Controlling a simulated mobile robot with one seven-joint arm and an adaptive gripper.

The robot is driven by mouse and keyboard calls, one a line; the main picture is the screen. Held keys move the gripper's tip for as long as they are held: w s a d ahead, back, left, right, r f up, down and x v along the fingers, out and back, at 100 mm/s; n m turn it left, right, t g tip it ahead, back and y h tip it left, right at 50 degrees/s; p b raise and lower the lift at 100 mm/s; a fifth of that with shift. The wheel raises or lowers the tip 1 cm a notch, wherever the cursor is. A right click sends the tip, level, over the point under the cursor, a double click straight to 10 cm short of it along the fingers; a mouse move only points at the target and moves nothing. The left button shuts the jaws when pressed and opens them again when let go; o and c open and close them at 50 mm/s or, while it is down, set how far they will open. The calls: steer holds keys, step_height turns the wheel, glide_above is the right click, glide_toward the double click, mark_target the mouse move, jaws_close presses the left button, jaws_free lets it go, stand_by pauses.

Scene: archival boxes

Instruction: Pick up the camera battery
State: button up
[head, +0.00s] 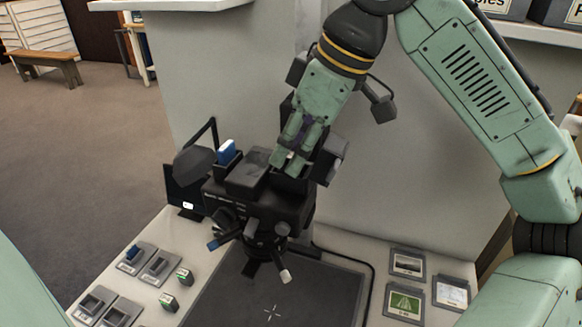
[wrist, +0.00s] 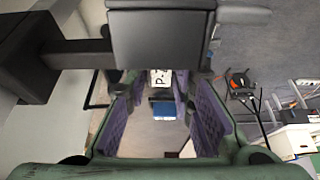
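My gripper (head: 288,160) is at the top of a black camera-like device (head: 245,205) on a stand. Its fingers are apart, and their purple inner pads show in the wrist view (wrist: 167,115). A small pale patch shows between the fingers in the head view. In the wrist view a blue block (wrist: 163,110) and a white lettered piece (wrist: 160,77) show between the fingers, without visible contact. A blue block (head: 227,150) stands upright in a dark holder left of my gripper. Another blue piece (head: 133,252) sits in a grey cradle. I cannot tell which is the camera battery.
Grey cradles (head: 94,304) and small green-white blocks (head: 184,276) lie on the left of the table. A dark mat (head: 310,300) lies below the device. Framed picture cards (head: 404,303) are on the right. A small dark screen (head: 185,190) stands at the left edge.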

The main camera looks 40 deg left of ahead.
jaws_close()
steer(key=shift+r, duration=0.15)
